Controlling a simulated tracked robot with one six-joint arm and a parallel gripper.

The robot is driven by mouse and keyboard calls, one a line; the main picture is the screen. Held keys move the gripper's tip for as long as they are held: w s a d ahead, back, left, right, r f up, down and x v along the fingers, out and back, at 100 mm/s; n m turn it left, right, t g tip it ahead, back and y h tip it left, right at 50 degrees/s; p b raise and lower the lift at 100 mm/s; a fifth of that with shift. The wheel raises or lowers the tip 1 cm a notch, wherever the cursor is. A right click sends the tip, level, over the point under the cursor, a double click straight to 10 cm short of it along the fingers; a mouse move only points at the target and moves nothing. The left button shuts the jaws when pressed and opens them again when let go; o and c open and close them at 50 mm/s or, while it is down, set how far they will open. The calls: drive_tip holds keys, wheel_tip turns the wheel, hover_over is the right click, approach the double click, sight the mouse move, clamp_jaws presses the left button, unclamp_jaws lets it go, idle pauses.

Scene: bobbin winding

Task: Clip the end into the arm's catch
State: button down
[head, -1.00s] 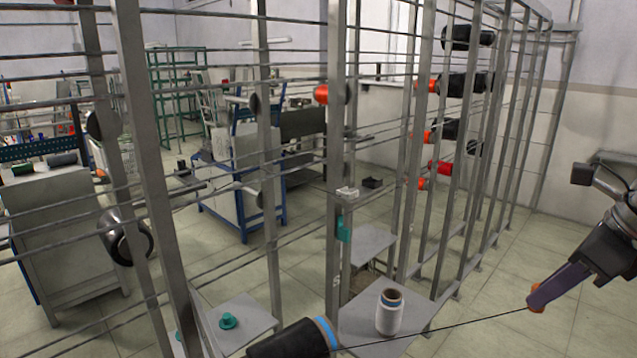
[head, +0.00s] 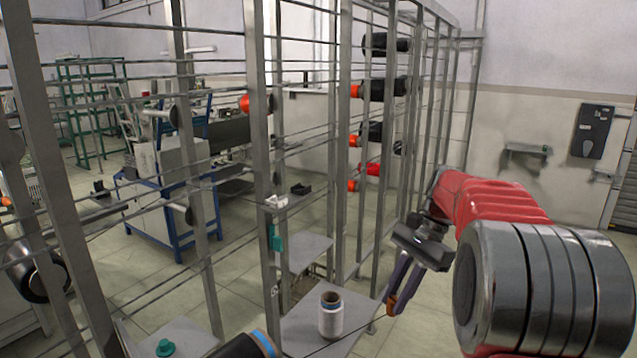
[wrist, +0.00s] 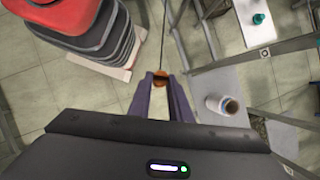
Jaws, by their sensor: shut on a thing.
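My gripper (head: 391,306) has purple fingers with orange at the tips, and it is closed on the end of a dark yarn (head: 335,343). The yarn runs taut, down and left, to a black bobbin with a blue band (head: 243,347) at the bottom edge of the head view. In the wrist view the yarn (wrist: 163,32) leads away from the gripper (wrist: 160,77). A white clip-like piece (head: 276,202) and a teal piece (head: 276,238) are on a grey upright, left of the gripper. I cannot tell which part is the catch.
A white yarn cone (head: 331,314) stands on a grey shelf (head: 300,343) left of my gripper. A teal piece (head: 165,347) sits on another shelf. The metal creel frame (head: 257,130) has several uprights and rods. Floor (head: 440,290) shows to the right of the frame.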

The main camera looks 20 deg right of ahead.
drive_tip(key=w+a+f+n+g+h, duration=0.2)
drive_tip(key=w+a+f+n, duration=0.2)
drive_tip(key=f, duration=0.5)
drive_tip(key=w+a+f+n+g+h, duration=0.2)
drive_tip(key=w+a+f+n, duration=0.2)
drive_tip(key=a+f+n, duration=0.4)
drive_tip(key=n, duration=0.3)
drive_tip(key=shift+w+f, duration=0.35)
drive_tip(key=shift+s, duration=0.1)
